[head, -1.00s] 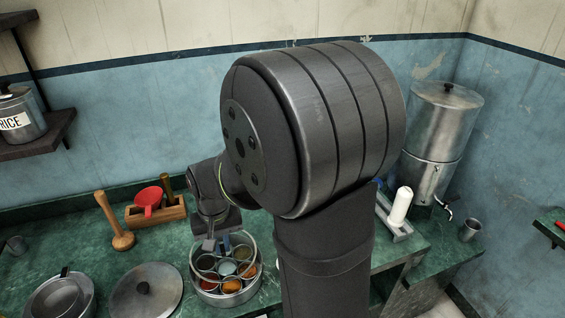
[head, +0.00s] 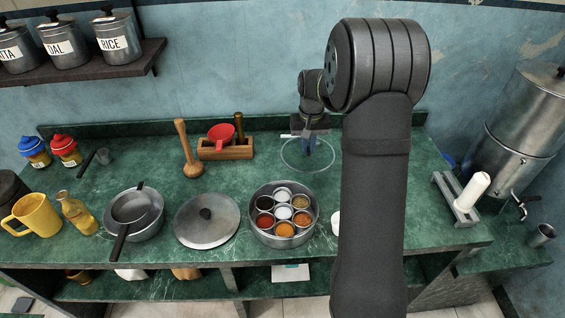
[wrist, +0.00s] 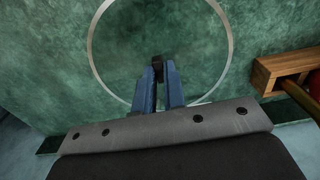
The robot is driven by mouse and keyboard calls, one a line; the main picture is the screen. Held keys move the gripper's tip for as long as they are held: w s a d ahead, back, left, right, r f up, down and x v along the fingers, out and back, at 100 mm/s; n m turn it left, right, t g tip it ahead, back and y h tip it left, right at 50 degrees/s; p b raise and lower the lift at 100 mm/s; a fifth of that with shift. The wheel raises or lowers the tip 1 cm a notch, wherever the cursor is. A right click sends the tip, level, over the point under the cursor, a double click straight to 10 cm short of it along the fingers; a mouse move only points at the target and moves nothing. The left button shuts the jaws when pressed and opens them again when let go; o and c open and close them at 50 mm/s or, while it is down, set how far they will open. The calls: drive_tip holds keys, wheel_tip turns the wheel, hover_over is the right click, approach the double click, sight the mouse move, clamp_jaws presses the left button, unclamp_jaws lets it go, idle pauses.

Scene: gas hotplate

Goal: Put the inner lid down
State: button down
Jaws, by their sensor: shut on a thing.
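The inner lid (head: 294,160) is a clear round disc with a thin pale rim, over the back of the green counter. It also shows in the wrist view (wrist: 120,45). My gripper (head: 309,147) is shut on its small dark knob at the middle; the blue fingers (wrist: 159,72) meet there in the wrist view. The lid looks level and at or close above the counter; I cannot tell if it touches. The round steel spice box (head: 258,232) stands open in front, with several small bowls of spices inside.
A wooden rack (head: 226,154) with a red funnel is just left of the lid. A steel lid with a black knob (head: 206,228) lies left of the spice box. The back wall is close behind. A paper-roll stand (head: 460,212) is at right.

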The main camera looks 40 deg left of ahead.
hover_over(282, 168)
wheel_tip(282, 168, down, 5)
drive_tip(key=shift+w+f, duration=0.1)
drive_tip(key=shift+w, duration=0.05)
drive_tip(key=shift+f, duration=1.9)
drive_tip(key=shift+f, duration=0.1)
drive_tip(key=c, duration=1.5)
unclamp_jaws()
wheel_tip(282, 168, up, 12)
